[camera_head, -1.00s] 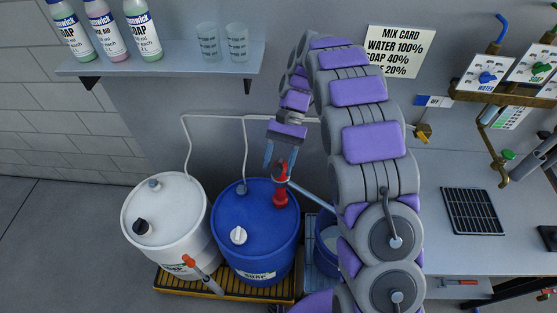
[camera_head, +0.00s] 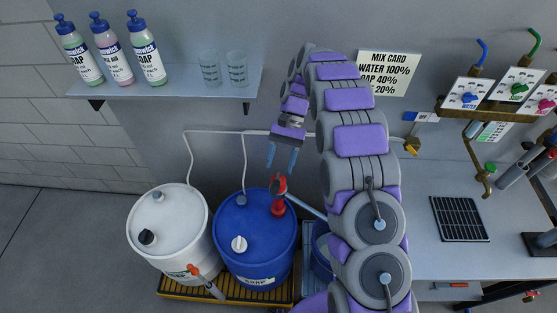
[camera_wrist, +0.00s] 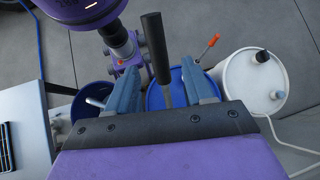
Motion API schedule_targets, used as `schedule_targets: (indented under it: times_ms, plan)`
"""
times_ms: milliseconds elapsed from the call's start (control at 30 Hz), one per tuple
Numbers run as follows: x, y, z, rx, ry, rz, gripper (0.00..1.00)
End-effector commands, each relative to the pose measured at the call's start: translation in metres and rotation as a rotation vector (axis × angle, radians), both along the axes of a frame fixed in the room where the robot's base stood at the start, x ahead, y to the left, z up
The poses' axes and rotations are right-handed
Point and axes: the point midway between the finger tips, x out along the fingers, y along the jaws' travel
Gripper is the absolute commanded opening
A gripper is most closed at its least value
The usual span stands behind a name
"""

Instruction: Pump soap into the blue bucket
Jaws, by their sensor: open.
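The blue soap drum (camera_head: 256,272) stands on the floor pallet with a red pump (camera_head: 278,207) on its top. A pale spout runs from the pump to the right. My gripper (camera_head: 281,170) is open and empty, fingers pointing down just above the pump. In the wrist view, my open gripper (camera_wrist: 163,92) has the black pump handle (camera_wrist: 155,50) in line between its fingers; contact cannot be told. The blue bucket (camera_head: 321,262) is right of the drum, mostly hidden by my arm. Part of it shows in the wrist view (camera_wrist: 84,103); its contents cannot be seen.
A shelf (camera_head: 185,91) with bottles and cups is above. A counter (camera_head: 400,190) with a dark grate is at right. Hoses run along the wall.

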Motion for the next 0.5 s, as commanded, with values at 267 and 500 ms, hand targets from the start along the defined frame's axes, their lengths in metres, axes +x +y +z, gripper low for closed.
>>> schedule_targets:
  times_ms: [267,500]
  plan:
    - [0.012,-0.003,0.015,-0.001,0.0,0.0,0.52]
    - [0.016,-0.004,0.016,-0.001,0.0,0.001,0.52]
